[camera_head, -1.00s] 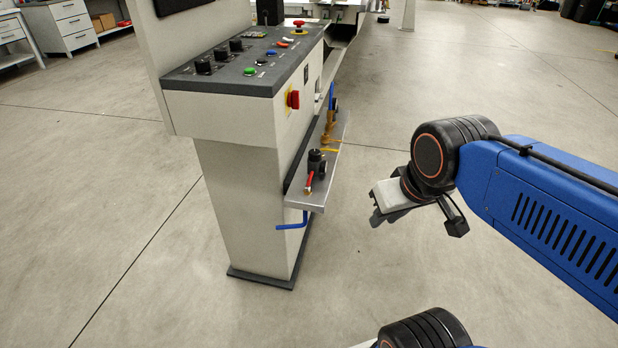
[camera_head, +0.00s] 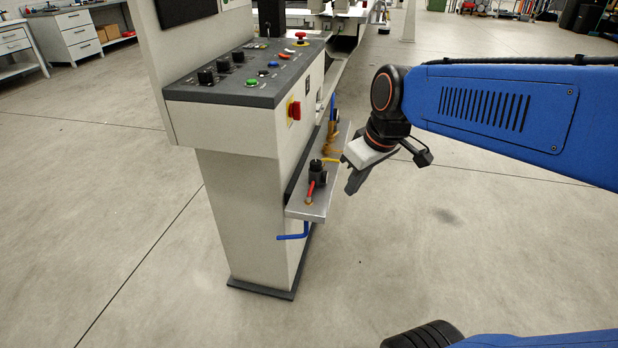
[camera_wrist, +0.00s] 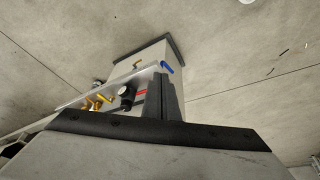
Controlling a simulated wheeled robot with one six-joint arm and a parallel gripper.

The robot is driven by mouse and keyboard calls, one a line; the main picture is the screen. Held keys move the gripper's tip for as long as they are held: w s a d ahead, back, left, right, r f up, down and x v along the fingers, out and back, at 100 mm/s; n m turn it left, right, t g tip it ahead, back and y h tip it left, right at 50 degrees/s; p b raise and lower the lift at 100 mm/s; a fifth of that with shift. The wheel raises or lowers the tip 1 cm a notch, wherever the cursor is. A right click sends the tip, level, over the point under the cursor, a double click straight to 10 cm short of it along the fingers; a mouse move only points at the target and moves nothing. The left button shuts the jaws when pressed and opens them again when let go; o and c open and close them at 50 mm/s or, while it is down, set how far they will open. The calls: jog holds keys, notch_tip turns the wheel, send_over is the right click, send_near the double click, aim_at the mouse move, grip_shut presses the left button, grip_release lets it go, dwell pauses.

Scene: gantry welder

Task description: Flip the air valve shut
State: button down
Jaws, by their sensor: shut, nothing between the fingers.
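Several valve handles are on the steel shelf (camera_head: 322,206) at the side of the machine's console; I cannot tell by label which is the air valve. A red lever (camera_head: 311,190) sits beside a black fitting (camera_head: 317,170). A yellow handle (camera_head: 327,160) is behind it, and a blue bent lever (camera_head: 293,236) hangs below the shelf. My gripper (camera_head: 354,182) is shut and empty, pointing down just right of the shelf, apart from the handles. In the wrist view my shut fingers (camera_wrist: 165,98) partly hide the area near the red lever (camera_wrist: 140,92) and the blue lever (camera_wrist: 167,68).
The console (camera_head: 240,85) has buttons and knobs on top and a red rotary switch (camera_head: 294,110) on its side. Its pedestal (camera_head: 250,220) stands on a dark foot. Brass fittings (camera_wrist: 98,102) line the shelf. The floor right of the shelf is clear.

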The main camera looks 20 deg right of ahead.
jog(key=w+a+n+y, duration=0.15)
jog(key=w+n, duration=0.25)
jog(key=w, duration=0.7)
jog(key=n+g, duration=0.2)
jog(key=n, duration=0.1)
send_over(311, 189)
jog(key=w, duration=0.3)
notch_tip(311, 189, down, 3)
jog(key=shift+a+f+y, duration=0.1)
jog(key=shift+f+y, duration=0.1)
jog(key=shift+y, duration=0.15)
jog(key=x, duration=0.9)
jog(key=shift+w+a+f, duration=0.15)
jog(key=shift+w+f, duration=0.05)
jog(key=shift+w, duration=0.05)
jog(key=shift+s+d+f, duration=0.25)
jog(key=shift+s+d, duration=0.1)
jog(key=shift+d, duration=0.25)
jog(key=shift+s+d+f, duration=0.25)
jog(key=shift+s+d, duration=0.05)
jog(key=shift+d, duration=0.25)
jog(key=shift+s+d+f, duration=0.15)
jog(key=shift+s+d, duration=0.15)
jog(key=shift+d, duration=0.2)
